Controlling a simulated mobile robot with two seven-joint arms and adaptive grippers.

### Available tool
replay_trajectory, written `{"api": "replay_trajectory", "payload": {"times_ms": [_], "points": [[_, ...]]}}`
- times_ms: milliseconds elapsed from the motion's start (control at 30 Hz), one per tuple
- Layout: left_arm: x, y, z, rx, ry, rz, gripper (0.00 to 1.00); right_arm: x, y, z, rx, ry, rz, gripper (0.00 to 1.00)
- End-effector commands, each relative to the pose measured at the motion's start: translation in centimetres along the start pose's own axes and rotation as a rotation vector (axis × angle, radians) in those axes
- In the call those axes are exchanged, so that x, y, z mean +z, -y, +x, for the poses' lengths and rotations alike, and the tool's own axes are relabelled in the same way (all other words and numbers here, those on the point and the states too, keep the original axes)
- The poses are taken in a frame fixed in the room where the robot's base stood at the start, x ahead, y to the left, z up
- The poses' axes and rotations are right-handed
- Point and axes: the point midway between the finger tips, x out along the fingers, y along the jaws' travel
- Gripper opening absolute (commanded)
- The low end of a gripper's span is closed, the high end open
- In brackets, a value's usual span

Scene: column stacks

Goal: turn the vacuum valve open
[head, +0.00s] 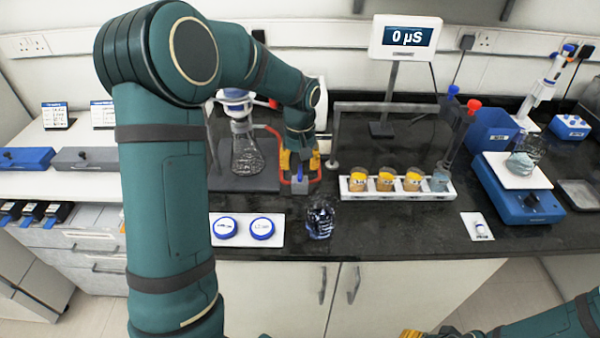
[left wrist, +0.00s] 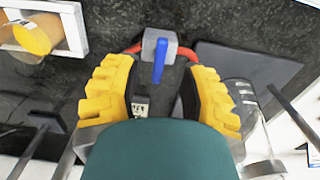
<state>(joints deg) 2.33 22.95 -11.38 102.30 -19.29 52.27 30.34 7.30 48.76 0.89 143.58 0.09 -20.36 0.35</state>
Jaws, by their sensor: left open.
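The vacuum valve is a small grey block with a blue lever (left wrist: 160,58) and red hose at its sides in the left wrist view. The lever also shows in the head view (head: 299,174), low at the arm's end. My left gripper (left wrist: 162,72) is open, its yellow fingers on either side of the lever, with gaps between them and it. In the head view the left gripper (head: 299,158) is over the valve and partly covers it. My right gripper (head: 411,333) only peeks in at the bottom edge; its fingers are cut off.
A flask (head: 247,152) stands on a dark pad left of the valve. A white rack (head: 398,194) with orange-filled beakers is to the right. A dark glass beaker (head: 320,220) is near the front edge, by a white tray (head: 245,241) with blue-lidded dishes.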

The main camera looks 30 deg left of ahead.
Motion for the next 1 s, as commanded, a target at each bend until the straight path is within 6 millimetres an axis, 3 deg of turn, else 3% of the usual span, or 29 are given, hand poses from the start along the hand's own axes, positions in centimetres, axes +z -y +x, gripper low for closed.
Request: {"api": "replay_trajectory", "payload": {"times_ms": [200, 600, 700, 733, 1000], "points": [[0.0, 0.0, 2.4, 0.000, 0.000, 0.000, 0.41, 0.2, -0.1, 0.4, 0.000, 0.004, -0.001, 0.47], [0.0, 0.0, 2.9, 0.001, -0.001, 0.000, 0.41, 0.2, -0.2, 0.4, 0.000, 0.005, -0.001, 0.47], [0.0, 0.0, 2.8, 0.001, -0.001, 0.000, 0.06, 0.2, -0.2, 0.4, 0.000, 0.005, -0.001, 0.47], [0.0, 0.0, 2.8, 0.001, -0.001, 0.000, 0.00, 0.2, -0.2, 0.4, 0.000, 0.005, -0.001, 0.47], [0.0, 0.0, 2.9, 0.000, 0.000, -0.005, 0.00, 0.2, -0.2, 0.4, 0.000, 0.005, -0.001, 0.47]]}}
